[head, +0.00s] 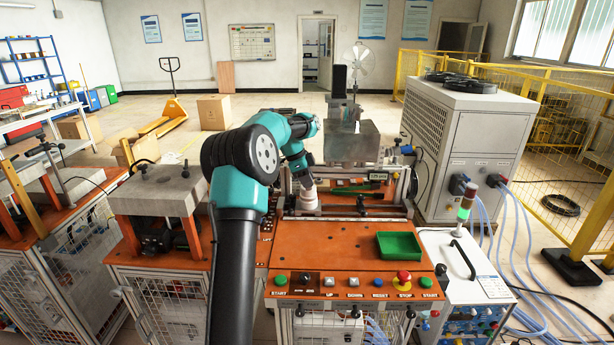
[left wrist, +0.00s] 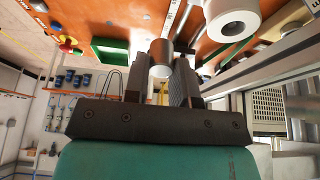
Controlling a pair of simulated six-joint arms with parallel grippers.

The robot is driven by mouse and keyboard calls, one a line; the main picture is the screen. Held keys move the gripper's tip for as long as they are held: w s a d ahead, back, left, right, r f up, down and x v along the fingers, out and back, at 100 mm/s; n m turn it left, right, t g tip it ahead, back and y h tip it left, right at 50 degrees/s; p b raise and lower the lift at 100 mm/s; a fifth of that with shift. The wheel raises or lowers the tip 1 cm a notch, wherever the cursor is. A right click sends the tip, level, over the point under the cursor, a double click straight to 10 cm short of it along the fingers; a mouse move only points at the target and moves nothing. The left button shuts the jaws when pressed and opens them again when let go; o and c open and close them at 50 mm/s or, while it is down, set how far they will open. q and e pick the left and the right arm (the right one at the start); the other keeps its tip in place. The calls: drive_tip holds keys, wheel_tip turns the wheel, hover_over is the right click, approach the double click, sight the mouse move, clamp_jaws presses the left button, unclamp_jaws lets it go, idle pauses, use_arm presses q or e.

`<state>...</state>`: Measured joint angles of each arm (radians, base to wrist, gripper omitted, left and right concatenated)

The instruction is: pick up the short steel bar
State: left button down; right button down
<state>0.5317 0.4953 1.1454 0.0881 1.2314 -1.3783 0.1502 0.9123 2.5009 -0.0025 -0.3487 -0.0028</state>
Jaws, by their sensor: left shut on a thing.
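The short steel bar (left wrist: 160,58) is a small cylinder with a bright round end and a brownish side. In the left wrist view it sits between the two dark fingers of my left gripper (left wrist: 160,82), which is shut on it. In the head view my left arm reaches over the orange bench, its wrist pointing down beside a pale stepped cylinder (head: 308,197). The fingers and the bar cannot be made out there. My right gripper is in neither view.
A white hollow cylinder (left wrist: 232,22) is close beside the bar in the wrist view. A green tray (head: 400,246) lies on the orange bench (head: 310,250), behind a row of buttons. A metal frame and rail stand behind. A grey cabinet (head: 458,145) is at the right.

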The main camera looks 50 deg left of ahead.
use_arm(q)
drive_tip(key=s+d, duration=0.5)
drive_tip(key=shift+d+r, duration=0.35)
idle(0.5)
